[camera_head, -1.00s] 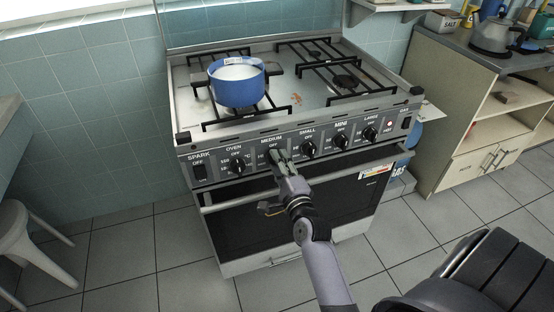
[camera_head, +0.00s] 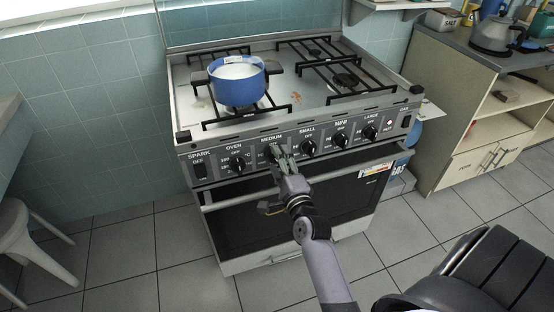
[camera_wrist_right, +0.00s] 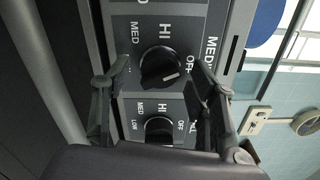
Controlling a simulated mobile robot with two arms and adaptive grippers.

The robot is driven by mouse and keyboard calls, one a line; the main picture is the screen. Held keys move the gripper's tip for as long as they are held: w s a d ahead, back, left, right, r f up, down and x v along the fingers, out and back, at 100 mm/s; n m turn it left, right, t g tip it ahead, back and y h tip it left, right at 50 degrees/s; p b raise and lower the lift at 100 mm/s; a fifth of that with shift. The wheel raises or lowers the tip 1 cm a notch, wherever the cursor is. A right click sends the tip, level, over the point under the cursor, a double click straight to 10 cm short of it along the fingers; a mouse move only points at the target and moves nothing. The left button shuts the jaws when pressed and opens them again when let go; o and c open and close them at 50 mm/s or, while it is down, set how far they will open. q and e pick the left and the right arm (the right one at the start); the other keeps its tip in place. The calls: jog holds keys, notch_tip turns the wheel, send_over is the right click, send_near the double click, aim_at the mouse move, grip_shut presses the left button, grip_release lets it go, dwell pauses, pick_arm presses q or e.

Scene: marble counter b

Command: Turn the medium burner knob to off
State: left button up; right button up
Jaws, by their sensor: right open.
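The medium burner knob (camera_wrist_right: 158,68) is black and round, on the dark stove panel under the MEDIUM label (camera_head: 272,138). In the right wrist view its white mark points right and slightly down, close to the OFF lettering, which a finger partly covers. My right gripper (camera_wrist_right: 156,66) is open, with one fingertip on each side of this knob; I cannot tell whether they touch it. In the head view the right gripper (camera_head: 276,150) is at the panel and hides most of the knob. My left gripper is in neither view.
The small burner knob (camera_head: 309,147) is close on the right and the oven knob (camera_head: 237,164) on the left. The oven handle (camera_head: 340,172) runs below the panel. A blue pot (camera_head: 237,88) stands on the front left burner.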

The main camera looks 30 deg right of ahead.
pick_arm(q)
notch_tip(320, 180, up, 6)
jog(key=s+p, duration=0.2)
jog(key=p, duration=0.4)
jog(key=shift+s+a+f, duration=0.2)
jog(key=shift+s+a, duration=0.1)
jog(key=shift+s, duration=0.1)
pick_arm(e)
jog(key=n, duration=1.5)
pick_arm(q)
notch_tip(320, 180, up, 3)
jog(key=p, duration=0.3)
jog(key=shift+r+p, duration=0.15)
jog(key=shift+p, duration=0.2)
pick_arm(e)
jog(key=v, duration=0.7)
